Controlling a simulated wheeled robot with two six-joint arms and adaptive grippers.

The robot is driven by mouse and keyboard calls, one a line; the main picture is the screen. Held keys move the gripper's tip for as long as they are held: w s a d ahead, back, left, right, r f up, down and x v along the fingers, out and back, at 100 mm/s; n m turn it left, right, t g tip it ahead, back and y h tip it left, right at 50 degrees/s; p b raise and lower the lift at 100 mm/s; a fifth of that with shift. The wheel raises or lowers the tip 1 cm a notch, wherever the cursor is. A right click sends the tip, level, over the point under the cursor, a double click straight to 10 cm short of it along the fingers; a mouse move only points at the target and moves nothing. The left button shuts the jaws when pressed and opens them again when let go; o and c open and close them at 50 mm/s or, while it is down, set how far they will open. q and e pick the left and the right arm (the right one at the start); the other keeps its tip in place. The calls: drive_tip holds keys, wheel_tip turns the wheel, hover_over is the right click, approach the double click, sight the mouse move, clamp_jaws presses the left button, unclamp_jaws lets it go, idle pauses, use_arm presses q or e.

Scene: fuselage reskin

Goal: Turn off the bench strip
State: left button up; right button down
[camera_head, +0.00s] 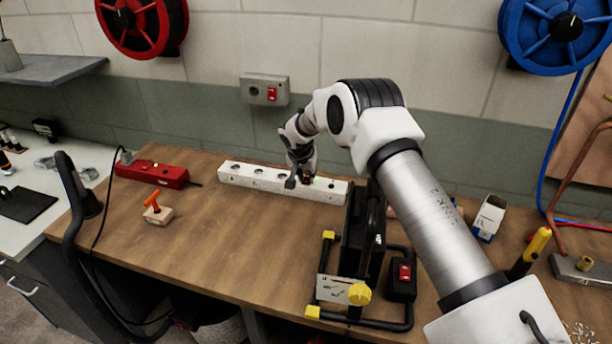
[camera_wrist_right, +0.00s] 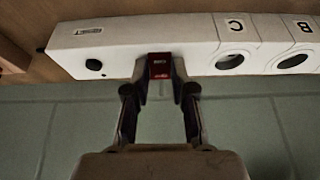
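The white bench strip (camera_head: 240,176) lies along the back of the wooden bench, with round sockets on its top. My right gripper (camera_head: 299,183) reaches down at the strip's right part and hides some of it. In the right wrist view the strip (camera_wrist_right: 120,45) shows a red rocker switch (camera_wrist_right: 160,67), a black round knob (camera_wrist_right: 93,65) and sockets marked C and B. The right gripper (camera_wrist_right: 160,75) is parted, its fingertips on either side of the red switch, with nothing held. Whether the tips touch the strip, I cannot tell. My left gripper is not in view.
A red power strip (camera_head: 150,172) and an orange-handled tool (camera_head: 155,205) are on the bench's left. A black frame with yellow corners (camera_head: 360,260) stands in front of my right arm. A wall box (camera_head: 264,90) with a red switch is above. The bench's middle is clear.

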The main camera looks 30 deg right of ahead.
drive_tip(key=shift+w+d+r+g+y+p, duration=0.15)
drive_tip(key=shift+g+y+p, duration=0.2)
drive_tip(key=shift+p, duration=0.2)
drive_tip(key=shift+w+d+f+g+y+b, duration=0.1)
drive_tip(key=shift+d+f+g+y+b, duration=0.1)
drive_tip(key=shift+f+g+y+b, duration=0.25)
drive_tip(key=shift+r+y, duration=0.3)
drive_tip(key=shift+r, duration=0.05)
drive_tip(key=c, duration=1.2)
unclamp_jaws()
drive_tip(key=shift+c, duration=0.2)
drive_tip(key=shift+o, duration=1.4)
drive_tip(key=shift+f, duration=0.1)
wheel_tip(320, 180, up, 12)
drive_tip(key=a, duration=0.1)
drive_tip(key=shift+s+g, duration=0.3)
drive_tip(key=shift+s, duration=0.15)
